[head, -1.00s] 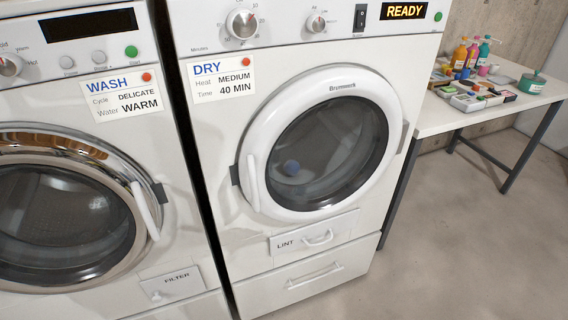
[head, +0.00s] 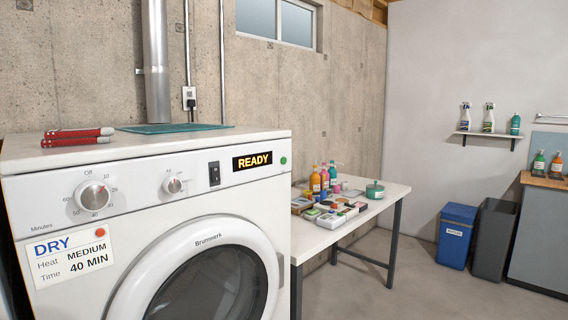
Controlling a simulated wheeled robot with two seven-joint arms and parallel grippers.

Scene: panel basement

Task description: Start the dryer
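The white dryer (head: 150,215) stands at the left of the head view, with its round door (head: 205,270) shut and the lower part out of frame. Its display (head: 252,161) reads READY in orange. A minutes dial (head: 93,195), a smaller heat dial (head: 173,185), a black rocker switch (head: 214,173) and a green round button (head: 283,161) are on the front panel. A card (head: 72,255) on the front says DRY, Heat MEDIUM, Time 40 MIN. Neither gripper shows in the head view.
Red-and-white items (head: 78,137) and a teal mat (head: 172,128) lie on the dryer. A white table (head: 375,208) with bottles and boxes stands to its right. A blue bin (head: 456,236) and a dark bin (head: 494,238) stand farther right. Floor between is clear.

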